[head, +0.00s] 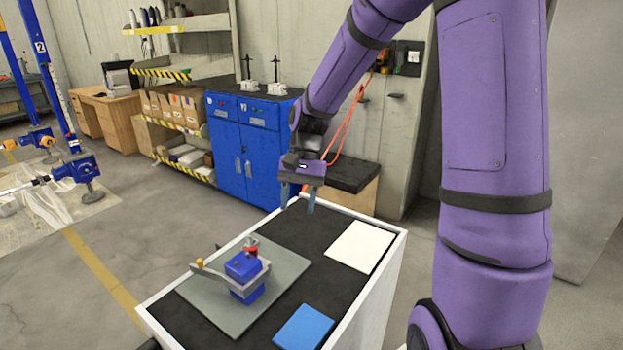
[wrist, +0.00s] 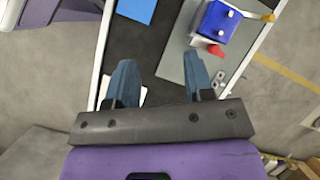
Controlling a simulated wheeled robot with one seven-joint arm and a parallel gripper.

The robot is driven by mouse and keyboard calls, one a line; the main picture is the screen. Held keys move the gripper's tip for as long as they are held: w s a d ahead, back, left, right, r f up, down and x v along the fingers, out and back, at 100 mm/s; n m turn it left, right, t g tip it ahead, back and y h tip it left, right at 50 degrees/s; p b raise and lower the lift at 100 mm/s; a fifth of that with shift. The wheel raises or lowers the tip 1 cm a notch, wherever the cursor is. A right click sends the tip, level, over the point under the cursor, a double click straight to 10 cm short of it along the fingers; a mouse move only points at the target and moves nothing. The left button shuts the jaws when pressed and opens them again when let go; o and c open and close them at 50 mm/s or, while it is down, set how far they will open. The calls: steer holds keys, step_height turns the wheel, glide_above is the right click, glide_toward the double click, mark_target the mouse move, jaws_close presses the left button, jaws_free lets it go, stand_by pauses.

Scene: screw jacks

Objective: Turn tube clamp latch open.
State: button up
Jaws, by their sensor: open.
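The tube clamp (head: 243,268) is a blue block with a red part on top, fixed on a grey-green plate (head: 205,300). Its latch looks like the grey bar (head: 212,275) with a yellow tip, which sticks out to the left in the head view. In the wrist view the blue block (wrist: 218,22) is at the upper right, its yellow tip (wrist: 268,17) at the far right. My gripper (head: 298,206) is open and empty, with blue fingers pointing down. It hangs above the cart's far part, up and to the right of the clamp, touching nothing. The wrist view shows both fingers (wrist: 160,65) apart.
The white-sided cart (head: 372,308) has a dark top. A white sheet (head: 362,246) lies at its right and a blue sheet (head: 303,327) at its near edge. A blue cabinet (head: 240,150) and a dark-topped box (head: 352,176) stand behind. The air above the clamp is clear.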

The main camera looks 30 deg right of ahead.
steer(key=s+r+n+t+h, duration=0.2)
steer(key=s+r, duration=0.4)
steer(key=r, duration=0.2)
steer(key=shift+s+a+r+n+t+h, duration=0.2)
steer(key=shift+a+n+t+h, duration=0.1)
steer(key=shift+n+t+h, duration=0.1)
steer(key=shift+w, duration=0.1)
